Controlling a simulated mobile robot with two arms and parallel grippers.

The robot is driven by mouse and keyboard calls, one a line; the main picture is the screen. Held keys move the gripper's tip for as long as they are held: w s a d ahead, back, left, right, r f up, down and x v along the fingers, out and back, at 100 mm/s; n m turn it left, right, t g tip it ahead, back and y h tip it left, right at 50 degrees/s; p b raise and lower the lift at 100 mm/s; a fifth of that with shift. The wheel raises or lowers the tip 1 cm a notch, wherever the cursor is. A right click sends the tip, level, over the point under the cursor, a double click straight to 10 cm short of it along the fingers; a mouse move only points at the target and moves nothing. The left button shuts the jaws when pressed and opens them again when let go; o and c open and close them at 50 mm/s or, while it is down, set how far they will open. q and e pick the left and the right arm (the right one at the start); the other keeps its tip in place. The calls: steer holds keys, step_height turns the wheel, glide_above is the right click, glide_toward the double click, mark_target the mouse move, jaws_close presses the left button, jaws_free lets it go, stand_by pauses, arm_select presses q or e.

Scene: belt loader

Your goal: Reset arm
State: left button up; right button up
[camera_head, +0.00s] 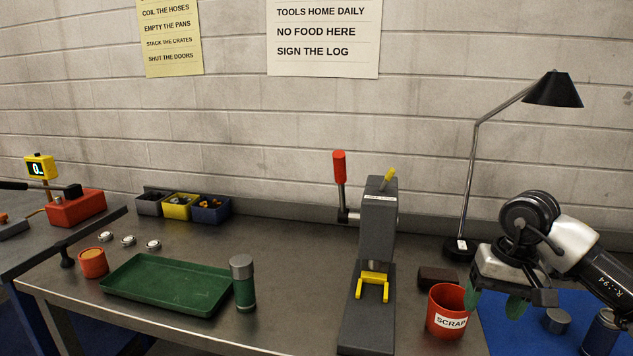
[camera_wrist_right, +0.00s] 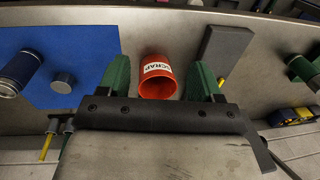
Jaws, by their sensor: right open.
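My right gripper (camera_head: 493,300) is at the right of the head view, over the edge of the blue mat (camera_head: 515,335) and beside the red SCRAP cup (camera_head: 447,312). Its green fingers are spread apart with nothing between them. In the right wrist view, the red cup (camera_wrist_right: 158,77) appears beyond the gap of the open right gripper (camera_wrist_right: 162,80); I see no contact. My right arm comes in from the right edge and hides part of the mat. My left gripper is not in view.
A grey press (camera_head: 378,235) with a red-handled lever stands mid-bench. A desk lamp (camera_head: 470,180) stands behind my right gripper. A green tray (camera_head: 165,284) and green cylinder (camera_head: 243,285) are left. A grey cylinder (camera_head: 556,320) sits on the mat.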

steer(key=s+a+f+m+y, duration=0.15)
steer(key=a+y, duration=0.35)
steer(key=a, duration=0.5)
steer(key=s+a+f+m+y, duration=0.1)
steer(key=a+f+m+y, duration=0.15)
steer(key=a+y, duration=0.45)
steer(key=s+a+r+m+t+y, duration=0.2)
steer(key=a+r+m+t+y, duration=0.5)
steer(key=m, duration=0.8)
steer(key=s+d+f+n+t+h, duration=0.1)
steer(key=d+f+n+t+h, duration=0.3)
steer(key=d+f+n+h, duration=0.95)
steer(key=s+a+f+n+t+h, duration=0.1)
steer(key=n+t+h, duration=0.45)
steer(key=n, duration=1.65)
steer(key=s+d+f+m+g+h, duration=0.1)
steer(key=s+f+m+g, duration=0.55)
steer(key=s, duration=0.45)
steer(key=s+d+f+m+g, duration=0.2)
steer(key=s+f+m+g, duration=0.3)
steer(key=s+f+g, duration=0.4)
step_height(320, 180, down, 26)
steer(key=s, duration=0.2)
steer(key=s+d+f, duration=0.2)
steer(key=s+f, duration=1.3)
steer(key=shift+s+d, duration=0.35)
steer(key=shift+s, duration=0.05)
